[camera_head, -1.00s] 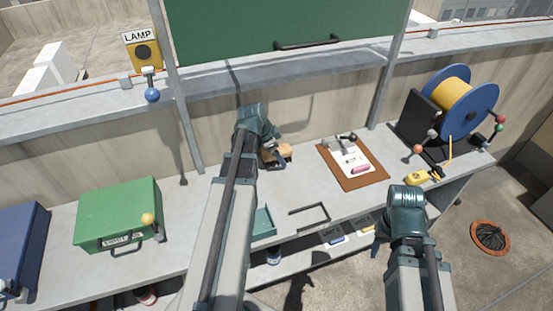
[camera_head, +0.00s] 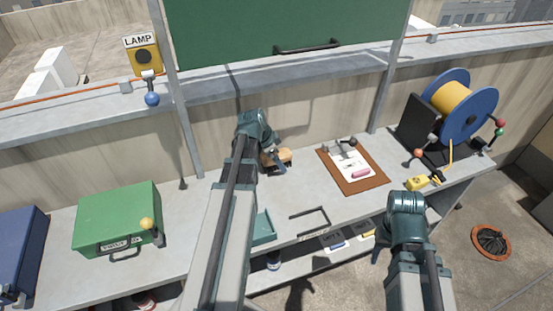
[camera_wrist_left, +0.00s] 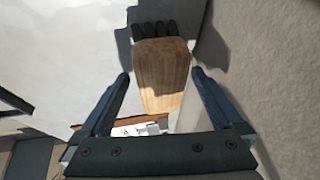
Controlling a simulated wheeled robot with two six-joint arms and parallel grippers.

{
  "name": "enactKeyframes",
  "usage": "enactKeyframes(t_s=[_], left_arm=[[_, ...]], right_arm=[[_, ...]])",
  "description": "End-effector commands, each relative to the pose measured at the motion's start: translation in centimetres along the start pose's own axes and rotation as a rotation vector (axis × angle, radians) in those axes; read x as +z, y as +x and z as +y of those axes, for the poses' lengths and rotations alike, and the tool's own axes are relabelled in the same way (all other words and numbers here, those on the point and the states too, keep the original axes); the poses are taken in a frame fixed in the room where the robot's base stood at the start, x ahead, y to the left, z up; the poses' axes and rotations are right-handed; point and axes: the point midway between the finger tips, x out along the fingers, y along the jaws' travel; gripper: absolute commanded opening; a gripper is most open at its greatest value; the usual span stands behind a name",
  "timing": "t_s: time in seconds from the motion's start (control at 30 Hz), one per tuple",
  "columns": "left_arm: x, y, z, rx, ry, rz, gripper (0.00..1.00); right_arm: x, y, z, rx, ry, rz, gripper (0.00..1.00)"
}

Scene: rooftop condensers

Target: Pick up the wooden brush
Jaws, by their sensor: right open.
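The wooden brush (camera_head: 285,155) lies on the grey bench near the back wall, partly hidden by my left gripper (camera_head: 273,160). In the left wrist view the brush (camera_wrist_left: 162,78) shows a pale brown wooden body with dark bristles at its far end. My left gripper (camera_wrist_left: 161,73) is open there, with one finger on each side of the near part of the brush and visible gaps; I cannot tell its height above the brush. My right gripper (camera_head: 380,252) is open, at the bench's front edge, far from the brush, partly hidden by its wrist.
A clipboard (camera_head: 368,186) lies right of the brush, with a cable reel (camera_head: 461,105) beyond it. A green case (camera_head: 118,212) and a blue case (camera_head: 18,250) sit at the left. The back wall is close behind the brush. A lamp switch (camera_head: 143,58) is at the upper left.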

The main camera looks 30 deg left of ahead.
Motion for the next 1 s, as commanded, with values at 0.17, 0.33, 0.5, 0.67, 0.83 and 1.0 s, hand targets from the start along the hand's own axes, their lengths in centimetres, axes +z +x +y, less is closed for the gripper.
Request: enactKeyframes(t_s=[0.17, 0.33, 0.5, 0.67, 0.83, 1.0], left_arm=[[0.0, 0.0, -0.01, 0.0, 0.0, 0.0, 0.69], [0.0, 0.0, 0.0, 0.0, 0.0, 0.0, 0.39], [0.0, 0.0, 0.01, 0.0, 0.0, 0.0, 0.08], [0.0, 0.0, 0.01, 0.0, 0.0, 0.0, 0.04], [-0.04, -0.09, 0.0, 0.0, 0.0, 0.0, 0.04], [-0.24, -0.55, -0.07, 0.0, 0.0, 0.0, 0.04]], right_arm=[[0.0, 0.0, 0.0, 0.0, 0.0, 0.0, 0.5], [0.0, 0.0, 0.0, 0.0, 0.0, 0.0, 0.5], [0.0, 0.0, 0.0, 0.0, 0.0, 0.0, 0.5], [0.0, 0.0, 0.0, 0.0, 0.0, 0.0, 0.5], [0.01, -0.1, 0.01, 0.0, 0.0, 0.0, 0.5], [0.03, -0.59, 0.06, 0.0, 0.0, 0.0, 0.5]])
